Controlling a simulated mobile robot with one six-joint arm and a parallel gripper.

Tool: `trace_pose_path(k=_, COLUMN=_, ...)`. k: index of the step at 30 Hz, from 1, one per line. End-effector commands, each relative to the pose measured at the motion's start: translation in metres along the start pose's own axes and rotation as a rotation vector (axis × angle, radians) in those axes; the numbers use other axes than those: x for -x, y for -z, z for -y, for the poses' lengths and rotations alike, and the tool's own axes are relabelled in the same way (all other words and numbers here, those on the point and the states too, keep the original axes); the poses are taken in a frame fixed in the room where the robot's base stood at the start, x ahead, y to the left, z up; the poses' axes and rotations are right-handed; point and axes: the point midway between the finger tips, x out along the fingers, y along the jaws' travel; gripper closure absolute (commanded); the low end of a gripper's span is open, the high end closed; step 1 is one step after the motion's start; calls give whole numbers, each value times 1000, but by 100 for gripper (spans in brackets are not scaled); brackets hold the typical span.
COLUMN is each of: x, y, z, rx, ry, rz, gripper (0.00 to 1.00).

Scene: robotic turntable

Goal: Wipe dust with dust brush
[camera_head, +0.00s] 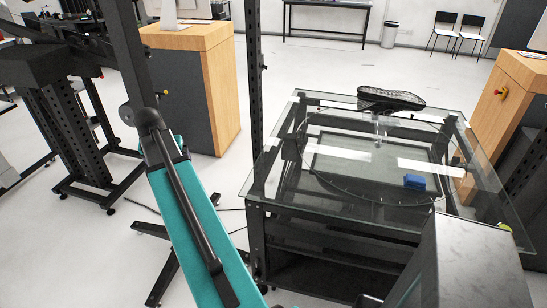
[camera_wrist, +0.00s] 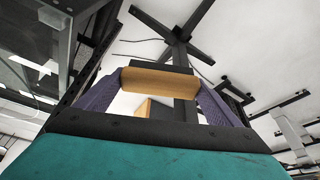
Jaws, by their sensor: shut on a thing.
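My gripper (camera_wrist: 158,98) shows in the wrist view with two purple ribbed fingers. It is shut on a wooden piece with a dark upper side, which looks like the dust brush (camera_wrist: 160,79). The brush spans between the two fingers, and its bristles cannot be made out clearly. The gripper and brush do not show clearly in the head view. In the head view the round glass turntable (camera_head: 335,187) lies on a dark-framed glass-topped table (camera_head: 278,151), apart from my teal arm. I cannot make out dust on the glass.
A small blue block (camera_head: 414,182) lies on the glass at the right. A black sole-shaped object (camera_head: 391,97) is at the table's back. A wooden cabinet (camera_head: 190,36) stands behind left, another (camera_head: 522,80) at right. A dark upright post (camera_head: 253,70) stands beside the table.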

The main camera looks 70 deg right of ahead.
Motion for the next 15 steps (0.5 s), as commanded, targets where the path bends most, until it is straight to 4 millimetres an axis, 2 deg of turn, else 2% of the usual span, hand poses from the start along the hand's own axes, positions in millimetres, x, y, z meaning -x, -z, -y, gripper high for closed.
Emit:
trace_pose_path(k=1, x=-4, y=7, z=-19, rx=-40, ry=-16, rz=0, gripper=31)
trace_pose_path(k=6, x=-18, y=23, z=-75, rx=-161, ry=-65, rz=-1, gripper=31)
trace_pose_path(k=15, x=-38, y=38, z=-178, rx=-373, ry=-149, rz=-7, gripper=31)
